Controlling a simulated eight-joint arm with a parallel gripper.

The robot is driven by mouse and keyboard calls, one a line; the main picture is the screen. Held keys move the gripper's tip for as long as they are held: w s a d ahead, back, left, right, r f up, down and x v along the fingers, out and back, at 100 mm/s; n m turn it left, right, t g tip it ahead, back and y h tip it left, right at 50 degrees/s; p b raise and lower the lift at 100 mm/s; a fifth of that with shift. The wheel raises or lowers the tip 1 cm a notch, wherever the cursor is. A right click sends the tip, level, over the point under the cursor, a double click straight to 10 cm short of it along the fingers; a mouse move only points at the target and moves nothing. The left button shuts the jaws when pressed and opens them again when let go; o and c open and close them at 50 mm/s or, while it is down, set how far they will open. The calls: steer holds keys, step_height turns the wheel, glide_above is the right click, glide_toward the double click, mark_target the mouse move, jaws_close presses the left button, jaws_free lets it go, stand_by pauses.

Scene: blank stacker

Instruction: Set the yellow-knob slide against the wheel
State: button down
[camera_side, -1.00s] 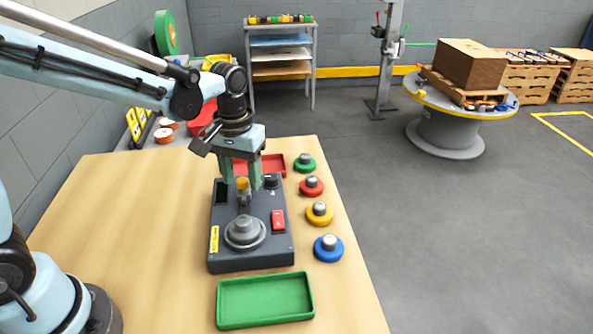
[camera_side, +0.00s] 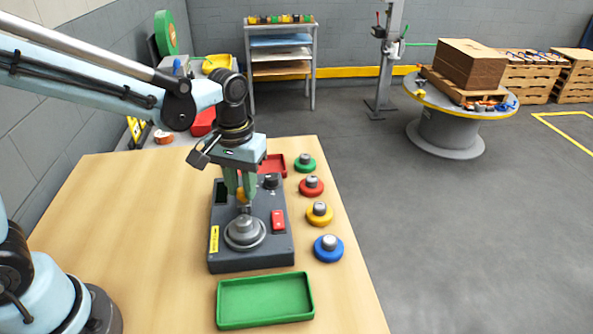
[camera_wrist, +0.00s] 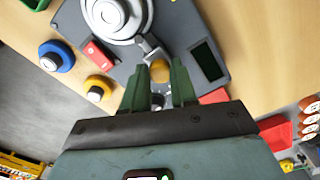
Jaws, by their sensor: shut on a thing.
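The dark grey machine (camera_side: 222,262) sits on the wooden table with a stepped grey wheel (camera_side: 245,231) on its top; the wheel also shows in the wrist view (camera_wrist: 115,15). The yellow knob (camera_side: 241,195) of the slide stands just behind the wheel, and in the wrist view the knob (camera_wrist: 160,71) lies between the green fingertips. My gripper (camera_side: 241,197) points down and is shut on the yellow knob. The slide's grey metal piece (camera_wrist: 149,46) reaches the wheel's edge in the wrist view; I cannot tell whether they touch.
A red switch (camera_side: 278,220) and a black knob (camera_side: 270,181) are on the machine. Green, red, yellow and blue knobbed discs (camera_side: 328,248) line the right table edge. A green tray (camera_side: 265,325) lies in front, a red tray (camera_side: 274,166) behind. The table's left is clear.

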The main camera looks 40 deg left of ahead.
mark_target(239, 192)
steer(key=shift+s+d, duration=0.15)
steer(key=shift+d, duration=0.05)
steer(key=c, duration=0.9)
jaws_free()
step_height(239, 192, up, 12)
steer(key=shift+r, duration=0.1)
steer(key=shift+a, duration=0.1)
steer(key=s+a+f+m+t, duration=0.1)
steer(key=s+f+t, duration=0.1)
steer(key=s+a+f+m+t, duration=0.1)
steer(key=s+a+f+t, duration=0.1)
steer(key=s+a+f+m+t, duration=0.1)
steer(key=s+f+t, duration=0.1)
steer(key=t, duration=0.1)
steer(key=shift+s+a+f+m, duration=0.1)
steer(key=shift+s+a+m, duration=0.15)
steer(key=shift+a+m, duration=0.1)
